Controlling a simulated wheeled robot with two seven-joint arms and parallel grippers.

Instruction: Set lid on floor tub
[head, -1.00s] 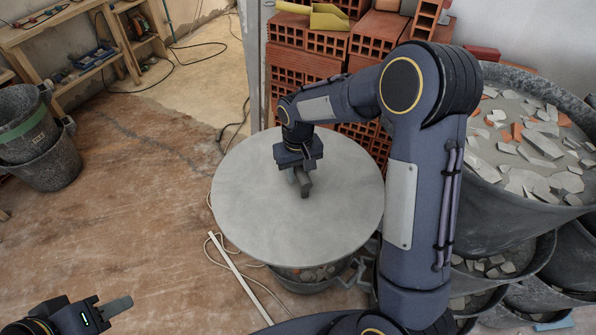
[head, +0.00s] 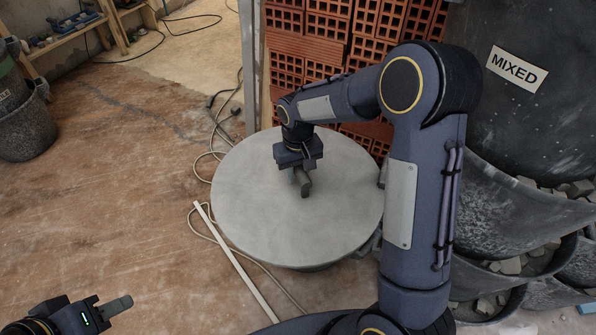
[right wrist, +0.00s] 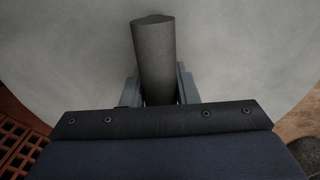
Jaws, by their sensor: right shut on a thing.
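The lid is a large round grey disc (head: 250,215) in the middle of the head view. My right gripper (head: 304,188) is shut on the dark bar handle at its centre, which shows close up in the right wrist view (right wrist: 153,55). The lid looks about level. The floor tub is almost wholly hidden under it; only dark bits (head: 372,245) show past the lid's lower right edge. I cannot tell whether the lid touches the tub. My left gripper (head: 118,307) is at the lower left, away from the lid; its opening is unclear.
Stacked hollow red bricks (head: 310,40) stand behind the lid. Large dark rubble buckets, one with a MIXED label (head: 514,69), stand close on the right. A white strip (head: 235,262) and a cable lie on the floor left of the lid.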

